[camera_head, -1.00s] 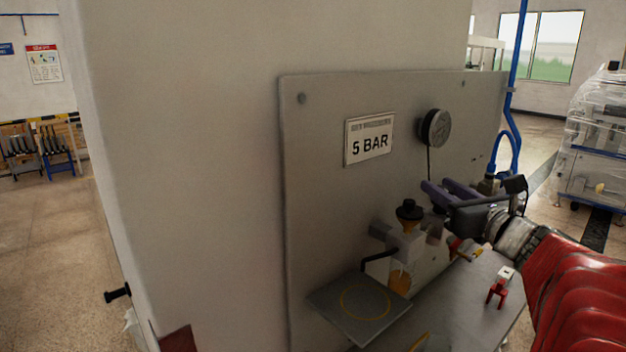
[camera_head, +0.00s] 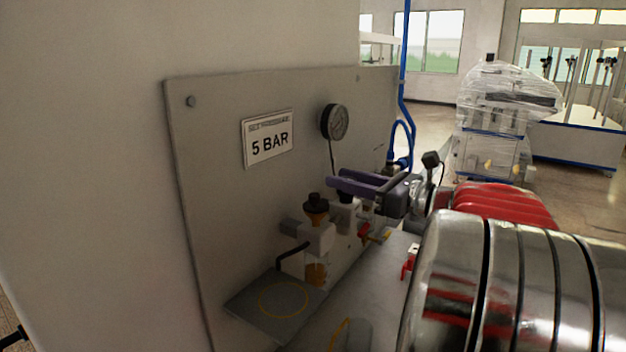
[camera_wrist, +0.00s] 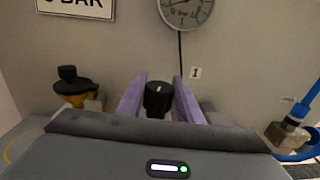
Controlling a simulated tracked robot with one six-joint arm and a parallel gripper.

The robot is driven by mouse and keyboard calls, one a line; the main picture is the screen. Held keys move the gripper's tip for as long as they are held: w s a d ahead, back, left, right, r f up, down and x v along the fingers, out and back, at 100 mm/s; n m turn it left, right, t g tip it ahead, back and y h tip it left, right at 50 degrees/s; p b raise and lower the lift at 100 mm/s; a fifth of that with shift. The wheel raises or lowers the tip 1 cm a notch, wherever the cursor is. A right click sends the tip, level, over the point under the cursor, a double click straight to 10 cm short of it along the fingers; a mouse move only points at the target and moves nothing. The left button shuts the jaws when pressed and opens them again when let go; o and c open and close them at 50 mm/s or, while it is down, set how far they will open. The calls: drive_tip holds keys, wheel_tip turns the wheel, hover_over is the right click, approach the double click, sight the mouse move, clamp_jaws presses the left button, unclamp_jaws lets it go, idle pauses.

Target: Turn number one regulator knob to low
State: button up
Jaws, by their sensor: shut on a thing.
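The number one regulator knob (camera_wrist: 158,98) is black and has a short white mark on its top. In the wrist view it sits between the two purple fingers of my gripper (camera_wrist: 159,80), which are shut on its sides. A small "1" label (camera_wrist: 195,72) is on the panel just right of it. I cannot read any low marking.
A round gauge (camera_head: 335,122) and a "5 BAR" sign (camera_head: 268,138) are on the grey panel (camera_head: 215,190). A blue hose (camera_head: 405,100) runs along the right edge.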

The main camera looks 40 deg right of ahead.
drive_tip(key=shift+d+n+g+y, duration=0.1)
drive_tip(key=shift+n+g+y, duration=0.6)
drive_tip(key=shift+n+y, duration=0.8)
drive_tip(key=shift+y, duration=0.4)
drive_tip(key=o, duration=1)
drive_tip(key=shift+o, duration=0.2)
drive_tip(key=v, duration=1.3)
drive_tip(key=shift+s+d, duration=0.25)
drive_tip(key=shift+s, duration=0.05)
drive_tip(key=shift+s, duration=0.1)
